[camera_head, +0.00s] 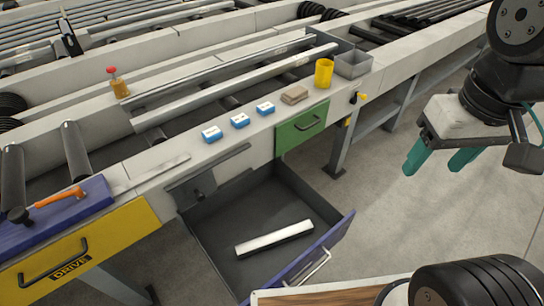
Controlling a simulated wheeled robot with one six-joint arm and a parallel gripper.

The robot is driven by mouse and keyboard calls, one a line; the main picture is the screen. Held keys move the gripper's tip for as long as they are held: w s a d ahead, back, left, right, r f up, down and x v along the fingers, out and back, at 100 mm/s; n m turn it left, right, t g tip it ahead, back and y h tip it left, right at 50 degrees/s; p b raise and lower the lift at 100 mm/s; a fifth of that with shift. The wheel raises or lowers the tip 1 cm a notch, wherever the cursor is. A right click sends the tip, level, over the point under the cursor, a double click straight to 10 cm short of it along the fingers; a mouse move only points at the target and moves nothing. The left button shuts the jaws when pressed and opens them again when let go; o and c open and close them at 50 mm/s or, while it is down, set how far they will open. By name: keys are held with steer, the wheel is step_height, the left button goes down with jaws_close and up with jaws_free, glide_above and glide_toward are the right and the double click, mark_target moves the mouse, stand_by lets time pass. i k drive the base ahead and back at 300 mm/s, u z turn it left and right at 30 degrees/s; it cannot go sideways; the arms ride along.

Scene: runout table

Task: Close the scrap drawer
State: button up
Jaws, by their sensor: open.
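The scrap drawer (230,213), dark grey inside with a blue-purple front, is pulled well out below the runout table in the middle of the view. Its front carries a pale bar handle (313,267) low on the outer face. A light metal bar (274,239) lies inside the drawer. My gripper (439,166), with two teal fingers, hangs at the upper right. It is open and empty, over the floor, apart from the drawer and to the right of it.
A closed green drawer (300,129) and a yellow DRIVE front (80,259) flank the open drawer. On the table edge are small blue-and-white boxes (239,121), a yellow cup (324,72) and a grey bin (353,63). Table legs (341,150) stand behind. Floor right of the drawer is clear.

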mark_target(273, 198)
steer(key=z, duration=0.9)
steer(key=k, duration=0.6)
steer(key=u, duration=1.35)
